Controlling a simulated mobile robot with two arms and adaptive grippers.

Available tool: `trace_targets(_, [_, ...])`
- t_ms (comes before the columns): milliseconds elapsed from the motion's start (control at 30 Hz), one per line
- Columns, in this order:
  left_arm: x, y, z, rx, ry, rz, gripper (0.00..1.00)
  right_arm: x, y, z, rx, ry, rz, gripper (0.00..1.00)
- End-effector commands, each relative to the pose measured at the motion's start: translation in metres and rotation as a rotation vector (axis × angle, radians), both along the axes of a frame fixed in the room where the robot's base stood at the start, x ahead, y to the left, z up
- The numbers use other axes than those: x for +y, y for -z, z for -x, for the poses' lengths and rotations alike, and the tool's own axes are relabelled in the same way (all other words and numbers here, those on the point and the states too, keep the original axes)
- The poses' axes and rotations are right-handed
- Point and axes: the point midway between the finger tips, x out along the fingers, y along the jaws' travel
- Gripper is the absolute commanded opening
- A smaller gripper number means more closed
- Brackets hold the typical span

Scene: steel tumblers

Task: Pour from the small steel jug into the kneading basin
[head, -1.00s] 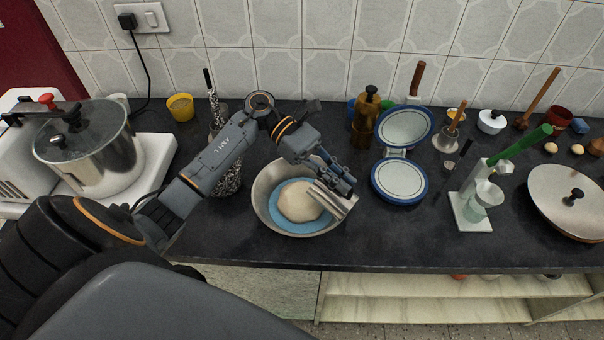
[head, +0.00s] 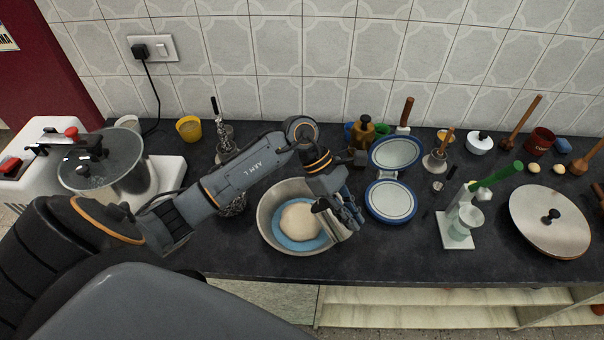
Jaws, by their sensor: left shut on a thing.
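The kneading basin (head: 265,217) is a wide steel bowl on the dark counter. A pale ball of dough (head: 300,221) sits in it, surrounded by blue. My left gripper (head: 346,212) is over the basin's right side and is shut on the small steel jug (head: 336,228). The jug is tilted over the basin's right rim and mostly hidden by the fingers. I cannot see its contents or any stream from it. My right gripper is not in view.
A blue-rimmed double dish (head: 390,200) stands just right of the basin. A glass-lidded pot (head: 103,165) is at the left. A green-handled press (head: 462,220) and a lidded pan (head: 549,222) are at the right. The counter's front edge is close below the basin.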

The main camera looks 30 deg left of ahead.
Motion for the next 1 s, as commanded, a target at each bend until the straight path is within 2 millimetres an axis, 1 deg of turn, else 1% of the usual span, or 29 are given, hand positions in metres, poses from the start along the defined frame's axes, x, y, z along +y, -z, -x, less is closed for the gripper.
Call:
trace_targets(33, [-0.003,-0.002,0.0,-0.008,0.003,-0.038,0.0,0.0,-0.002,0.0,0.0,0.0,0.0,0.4])
trace_targets(333, [-0.027,0.0,0.001,-0.019,-0.002,-0.24,0.0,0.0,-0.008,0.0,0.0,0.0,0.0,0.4])
trace_targets(733, [-0.057,0.024,0.004,-0.034,-0.01,-0.519,0.0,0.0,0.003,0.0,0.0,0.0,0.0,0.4])
trace_targets(1000, [-0.068,0.039,0.005,-0.043,-0.017,-0.678,0.0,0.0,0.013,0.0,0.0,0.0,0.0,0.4])
